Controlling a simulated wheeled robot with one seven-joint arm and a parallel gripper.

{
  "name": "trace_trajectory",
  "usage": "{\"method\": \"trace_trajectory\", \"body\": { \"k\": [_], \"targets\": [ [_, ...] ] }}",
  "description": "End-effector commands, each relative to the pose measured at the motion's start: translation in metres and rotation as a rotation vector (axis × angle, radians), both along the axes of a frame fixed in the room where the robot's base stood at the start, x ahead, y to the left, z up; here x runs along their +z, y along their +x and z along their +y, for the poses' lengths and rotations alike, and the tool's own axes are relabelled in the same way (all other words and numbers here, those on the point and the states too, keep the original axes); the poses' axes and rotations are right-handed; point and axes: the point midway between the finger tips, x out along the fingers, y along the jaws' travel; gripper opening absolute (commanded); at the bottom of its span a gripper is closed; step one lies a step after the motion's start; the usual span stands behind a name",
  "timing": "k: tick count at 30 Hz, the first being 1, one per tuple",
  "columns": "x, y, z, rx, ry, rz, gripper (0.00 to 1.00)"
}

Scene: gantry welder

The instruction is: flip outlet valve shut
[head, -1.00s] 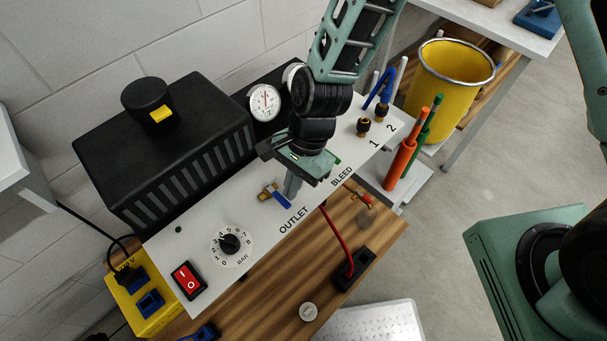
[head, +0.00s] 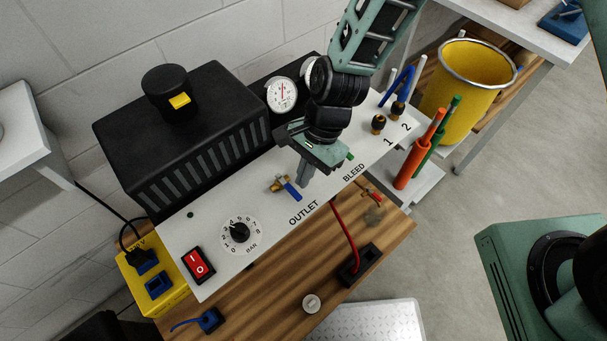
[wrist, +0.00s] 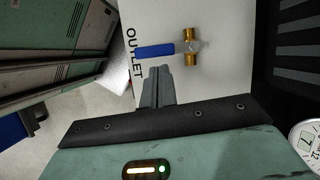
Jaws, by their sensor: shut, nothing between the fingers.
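The outlet valve is a brass fitting with a blue lever handle (head: 291,190), on the white panel (head: 215,225) beside the printed word OUTLET. In the wrist view the blue handle (wrist: 155,50) points from the brass body (wrist: 191,47) toward the OUTLET label, crosswise to the brass body. My gripper (head: 302,182) is just right of the valve in the head view, with its fingers pointing down at the panel. In the wrist view the shut fingertips (wrist: 158,72) are close below the blue handle. I cannot tell whether they touch it.
A pressure dial (head: 238,232) and a red switch (head: 198,264) are on the panel's left. A black ribbed box (head: 185,135) and a gauge (head: 281,95) stand behind. A red-handled bleed valve (head: 371,194) and orange and green cylinders (head: 414,158) are to the right.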

Motion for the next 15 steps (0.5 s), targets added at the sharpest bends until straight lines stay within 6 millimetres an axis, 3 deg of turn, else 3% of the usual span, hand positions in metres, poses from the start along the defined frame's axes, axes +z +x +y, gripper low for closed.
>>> {"method": "trace_trajectory", "body": {
  "k": [5, 15],
  "targets": [
    [0.002, 0.017, -0.017, 0.001, 0.0, 0.003, 0.0],
    [0.06, 0.033, -0.036, 0.004, 0.001, -0.003, 0.0]
  ]
}}
